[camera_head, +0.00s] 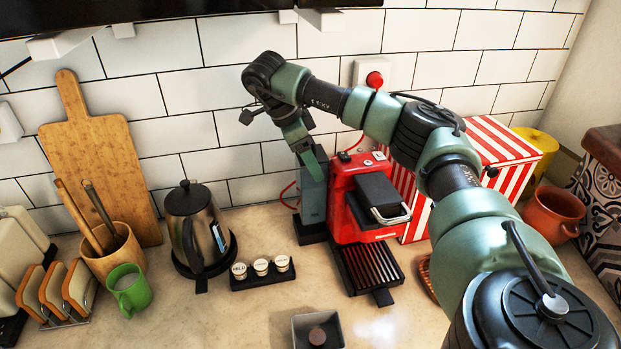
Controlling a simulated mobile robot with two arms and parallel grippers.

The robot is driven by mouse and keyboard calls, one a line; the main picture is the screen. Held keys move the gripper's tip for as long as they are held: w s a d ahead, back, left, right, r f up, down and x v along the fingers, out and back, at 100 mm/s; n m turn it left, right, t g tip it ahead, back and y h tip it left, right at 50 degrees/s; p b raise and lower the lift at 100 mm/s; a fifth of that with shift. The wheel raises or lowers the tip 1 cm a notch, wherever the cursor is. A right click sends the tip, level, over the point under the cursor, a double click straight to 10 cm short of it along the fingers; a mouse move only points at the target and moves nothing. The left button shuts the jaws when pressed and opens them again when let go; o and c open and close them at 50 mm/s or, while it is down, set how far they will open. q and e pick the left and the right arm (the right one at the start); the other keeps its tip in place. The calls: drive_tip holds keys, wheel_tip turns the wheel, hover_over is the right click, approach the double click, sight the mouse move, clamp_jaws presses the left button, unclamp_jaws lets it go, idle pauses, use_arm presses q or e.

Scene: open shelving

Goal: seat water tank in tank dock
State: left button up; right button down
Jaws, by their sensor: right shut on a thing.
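The water tank (313,200) is a tall grey-blue box. It stands upright at the left side of the red coffee machine (345,207). The tank dock (309,230) appears as a dark base at the tank's foot. The tank is right over it, but I cannot tell whether its bottom is fully down in it. My right gripper (308,160) reaches down from above and is shut on the top of the tank. Its fingertips are partly hidden by the wrist and a green part. My left gripper is not in view.
A kettle (196,225) and a black tray of small cups (262,272) stand left of the machine. A red-and-white striped box (505,150) is behind my right arm. A grey square container (318,331) is at the front. Tiled wall is close behind.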

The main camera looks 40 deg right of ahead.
drive_tip(key=shift+f, duration=2.5)
drive_tip(key=shift+c, duration=1.2)
unclamp_jaws()
drive_tip(key=shift+f, duration=0.15)
drive_tip(key=p+v, duration=0.1)
drive_tip(key=v, duration=1.1)
drive_tip(key=shift+p, duration=0.4)
